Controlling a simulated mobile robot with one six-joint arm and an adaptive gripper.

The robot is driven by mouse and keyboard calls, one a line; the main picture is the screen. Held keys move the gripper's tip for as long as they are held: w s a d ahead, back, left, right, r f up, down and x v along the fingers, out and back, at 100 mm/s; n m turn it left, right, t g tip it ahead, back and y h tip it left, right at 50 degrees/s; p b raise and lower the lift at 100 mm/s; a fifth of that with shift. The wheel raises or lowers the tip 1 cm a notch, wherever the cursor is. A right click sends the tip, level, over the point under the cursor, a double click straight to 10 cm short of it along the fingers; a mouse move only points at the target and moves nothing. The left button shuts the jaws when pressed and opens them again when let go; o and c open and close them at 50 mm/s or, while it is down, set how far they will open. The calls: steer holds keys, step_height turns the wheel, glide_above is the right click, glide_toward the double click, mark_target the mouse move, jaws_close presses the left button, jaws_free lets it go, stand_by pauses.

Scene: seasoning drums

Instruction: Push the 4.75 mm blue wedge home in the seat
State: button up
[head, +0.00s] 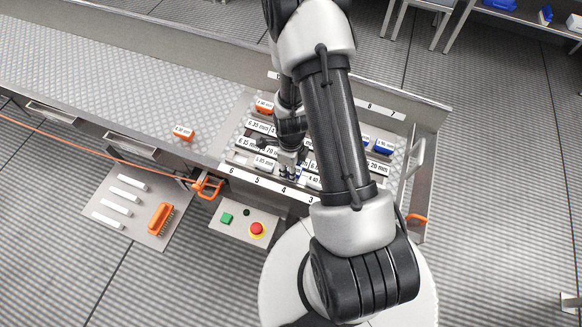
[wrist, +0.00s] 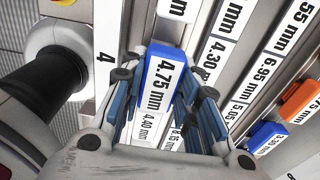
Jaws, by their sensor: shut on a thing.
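The blue wedge (wrist: 163,85), labelled 4.75 mm, is between the fingers of my gripper (wrist: 164,88) in the wrist view. My gripper is shut on it, with one finger on each side. The wedge lies along the white-labelled rows, close to the rail marked 4 (wrist: 103,55). In the head view my gripper (head: 290,168) is low over the front part of the labelled panel, and only a small bit of blue shows beside it. The seat under the wedge is hidden, so I cannot tell how deep the wedge sits.
White labels such as 4.30 mm (wrist: 208,60) lie close beside. Another blue wedge (head: 383,147) and an orange wedge (head: 264,107) sit on the panel. A loose orange wedge (head: 183,133) lies on the bench.

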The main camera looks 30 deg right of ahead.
steer(key=shift+w+f+b, duration=0.1)
steer(key=shift+f+b, duration=0.65)
steer(key=shift+f, duration=0.3)
steer(key=o, duration=1.3)
steer(key=shift+c, duration=0.2)
step_height(320, 180, up, 12)
steer(key=shift+r, duration=0.1)
